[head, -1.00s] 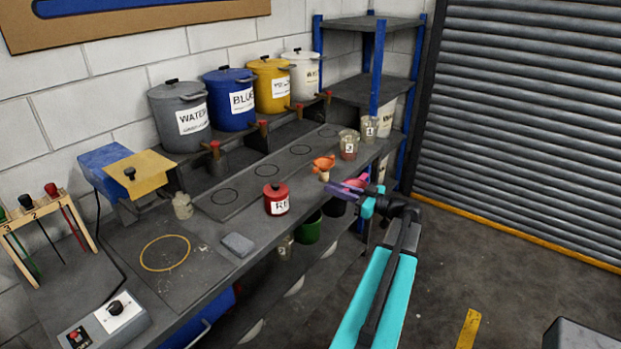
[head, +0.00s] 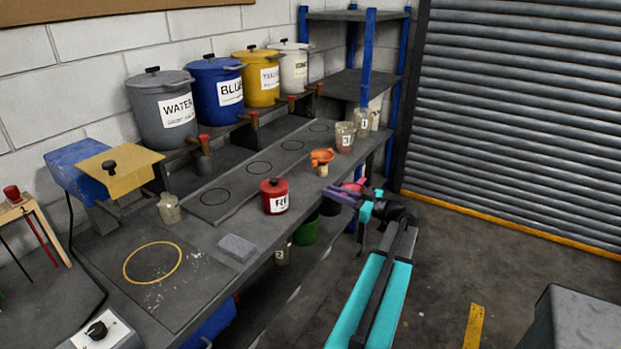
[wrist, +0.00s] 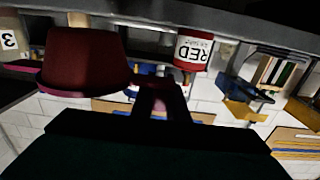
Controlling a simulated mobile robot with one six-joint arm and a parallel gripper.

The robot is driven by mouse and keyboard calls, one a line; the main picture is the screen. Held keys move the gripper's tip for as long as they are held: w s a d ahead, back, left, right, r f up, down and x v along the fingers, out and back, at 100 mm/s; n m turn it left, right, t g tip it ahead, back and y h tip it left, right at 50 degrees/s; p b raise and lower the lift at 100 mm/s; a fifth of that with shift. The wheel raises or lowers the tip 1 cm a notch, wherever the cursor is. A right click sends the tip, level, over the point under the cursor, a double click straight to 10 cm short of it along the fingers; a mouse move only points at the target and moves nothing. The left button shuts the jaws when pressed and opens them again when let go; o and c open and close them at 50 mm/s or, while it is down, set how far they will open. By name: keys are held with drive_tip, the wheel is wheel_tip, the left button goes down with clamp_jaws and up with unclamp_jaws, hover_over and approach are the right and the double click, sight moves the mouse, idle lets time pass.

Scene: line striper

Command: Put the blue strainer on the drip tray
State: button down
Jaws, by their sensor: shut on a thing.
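My gripper (head: 355,195) is shut on a small pink and purple piece (head: 352,186), held out past the bench's front edge at the right. In the wrist view a dark red, bowl-like part with a magenta rim (wrist: 85,58) shows beside a narrow stem (wrist: 165,97). It looks like a strainer with a handle, but the colour does not read as clear blue. No plainly blue strainer shows. My arm hides part of the bench front.
An orange funnel-like piece (head: 321,157) stands near the bench edge. A red pot (head: 275,196), a grey block (head: 237,247) and a cup marked 3 (head: 344,138) stand on the bench. Large pots, including a blue one (head: 217,88), line the back shelf. A shelf rack (head: 355,55) stands at right.

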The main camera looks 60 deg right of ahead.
drive_tip(key=shift+w, duration=0.2)
drive_tip(key=w+p, duration=0.5)
drive_tip(key=w, duration=0.8)
drive_tip(key=shift+w+r, duration=0.1)
drive_tip(key=shift+w+d+p, duration=0.1)
drive_tip(key=shift+w+p, duration=0.2)
drive_tip(key=shift+w, duration=0.2)
drive_tip(key=w+p, duration=0.2)
drive_tip(key=w, duration=0.1)
drive_tip(key=shift+w, duration=0.55)
drive_tip(key=shift+s+f+p, duration=0.1)
drive_tip(key=shift+f+p, duration=0.4)
drive_tip(key=shift+f, duration=0.35)
